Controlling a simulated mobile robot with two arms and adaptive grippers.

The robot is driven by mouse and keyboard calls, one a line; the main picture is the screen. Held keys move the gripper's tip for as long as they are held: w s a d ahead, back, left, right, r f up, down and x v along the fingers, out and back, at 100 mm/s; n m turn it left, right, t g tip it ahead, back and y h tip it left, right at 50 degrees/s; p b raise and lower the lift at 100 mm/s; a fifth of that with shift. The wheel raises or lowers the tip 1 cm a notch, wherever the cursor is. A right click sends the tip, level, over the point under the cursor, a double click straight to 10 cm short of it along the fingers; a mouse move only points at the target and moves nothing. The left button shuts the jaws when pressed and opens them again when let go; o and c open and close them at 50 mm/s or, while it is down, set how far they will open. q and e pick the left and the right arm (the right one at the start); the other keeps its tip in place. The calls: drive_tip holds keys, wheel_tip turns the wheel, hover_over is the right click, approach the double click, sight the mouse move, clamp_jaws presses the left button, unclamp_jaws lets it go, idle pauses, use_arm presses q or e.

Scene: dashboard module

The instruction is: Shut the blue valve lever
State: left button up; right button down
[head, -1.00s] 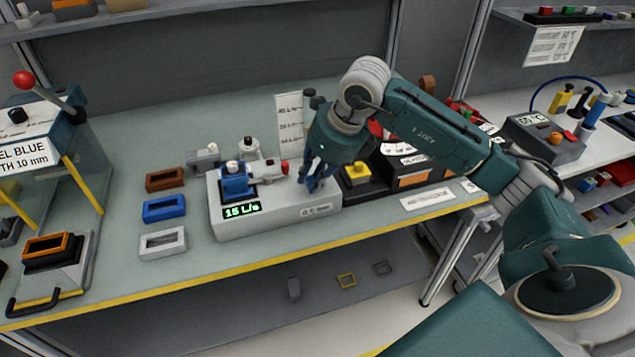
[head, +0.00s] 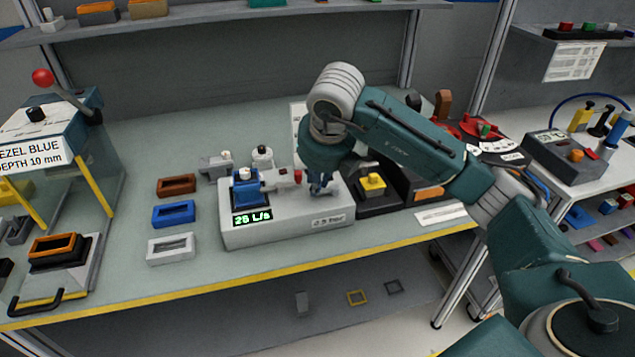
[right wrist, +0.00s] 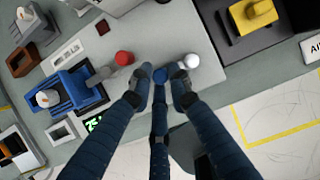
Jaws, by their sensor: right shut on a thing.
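The light grey valve module (head: 285,232) stands on the bench. Its green display (head: 252,217) reads about 28 L/s. A blue valve body (head: 245,192) with a white cap sits at its left end, and a red knob (head: 298,176) stands beside it. My right gripper (head: 320,188) points down at the module's right part. In the right wrist view the fingertips (right wrist: 160,88) are closed around a small blue piece (right wrist: 160,75), seemingly the blue valve lever, mostly hidden by the fingers. A white knob (right wrist: 191,60) is right beside the fingertips. My left gripper is out of view.
Brown, blue and white bezels (head: 172,215) lie left of the module. A press (head: 50,130) with a red-knobbed handle stands at the far left. A dark unit with a yellow knob (head: 373,184) is close on the right. The bench's front strip is clear.

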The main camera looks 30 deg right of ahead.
drive_tip(key=shift+w+d+r, duration=0.2)
drive_tip(key=c, duration=1.9)
unclamp_jaws()
drive_tip(key=shift+o, duration=1.1)
drive_tip(key=shift+f, duration=0.15)
drive_tip(key=shift+s+r, duration=0.1)
drive_tip(key=shift+r, duration=0.15)
drive_tip(key=v, duration=1.1)
drive_tip(key=shift+s, duration=0.2)
drive_tip(key=shift+r, duration=0.1)
